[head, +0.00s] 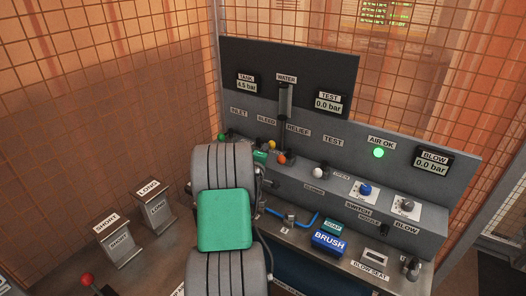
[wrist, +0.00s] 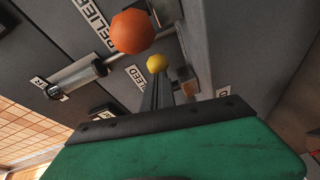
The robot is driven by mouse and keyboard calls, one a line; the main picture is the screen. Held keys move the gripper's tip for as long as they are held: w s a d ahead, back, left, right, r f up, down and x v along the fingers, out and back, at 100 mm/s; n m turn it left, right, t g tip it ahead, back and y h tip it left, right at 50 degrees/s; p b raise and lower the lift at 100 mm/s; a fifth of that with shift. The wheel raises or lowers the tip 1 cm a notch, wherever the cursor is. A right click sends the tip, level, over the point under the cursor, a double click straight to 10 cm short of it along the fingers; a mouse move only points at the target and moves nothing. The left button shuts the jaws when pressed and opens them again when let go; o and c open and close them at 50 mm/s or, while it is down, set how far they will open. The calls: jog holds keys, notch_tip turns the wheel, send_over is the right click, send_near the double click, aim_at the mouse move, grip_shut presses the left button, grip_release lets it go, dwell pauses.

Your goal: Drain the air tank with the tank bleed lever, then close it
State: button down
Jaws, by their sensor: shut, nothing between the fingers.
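The tank bleed lever has a yellow knob (wrist: 157,63), near the BLEED label in the wrist view. It shows small in the head view (head: 271,143), partly hidden by my arm. My gripper (wrist: 157,84) is shut and empty, its dark fingers pointing at the yellow knob. The tips appear just short of the knob or beside it; I cannot tell whether they touch. The TANK display (head: 246,85) seems to read 4.5 bar.
The orange relief knob (wrist: 132,30) is close beside the yellow one. A clear cylinder (wrist: 75,78) juts from the panel nearby. A green inlet knob (head: 224,136) sits at the far left. The AIR OK lamp (head: 378,153) is green. A blue brush block (head: 329,242) lies on the bench.

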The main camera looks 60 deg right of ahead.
jog(key=shift+s+d+r, duration=0.1)
jog(key=shift+d+r, duration=0.05)
jog(key=shift+r, duration=0.15)
